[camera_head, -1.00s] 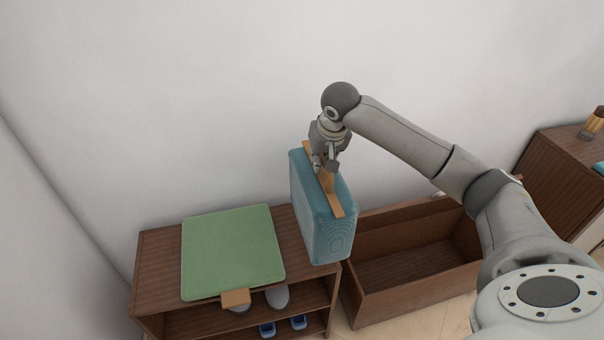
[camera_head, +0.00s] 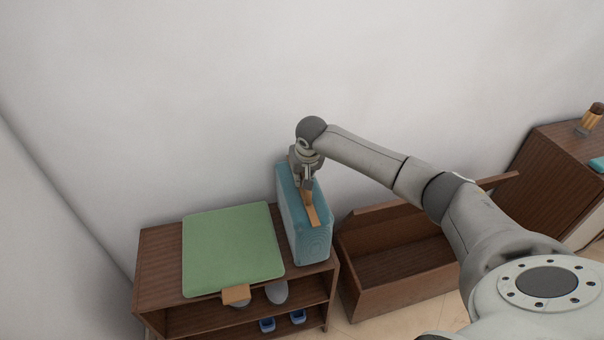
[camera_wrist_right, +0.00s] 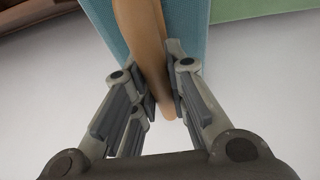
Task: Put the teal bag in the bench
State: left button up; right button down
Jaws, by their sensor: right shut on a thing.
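The teal bag (camera_head: 306,232) is upright at the right end of the top of a brown shelf unit, beside the green mat. I cannot tell whether its base touches the top. My right gripper (camera_head: 307,184) is shut on the bag's tan handle from above. The wrist view shows the fingers (camera_wrist_right: 165,105) on both sides of the tan handle (camera_wrist_right: 143,45), with teal fabric (camera_wrist_right: 105,22) behind. The bench (camera_head: 400,262) appears to be the open brown wooden box to the right of the shelf unit; its inside looks empty. My left gripper is out of view.
The shelf unit (camera_head: 160,262) carries a green mat or flat bag (camera_head: 232,245) with a tan tab. Grey and blue shoes (camera_head: 268,324) sit on its shelves. A brown cabinet (camera_head: 550,170) with a brush-like object (camera_head: 590,120) stands at right. The wall is close behind.

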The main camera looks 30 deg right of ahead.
jog(key=c, duration=1.8)
grip_release()
jog(key=o, duration=0.4)
jog(key=shift+s, duration=0.1)
jog(key=shift+c, duration=0.2)
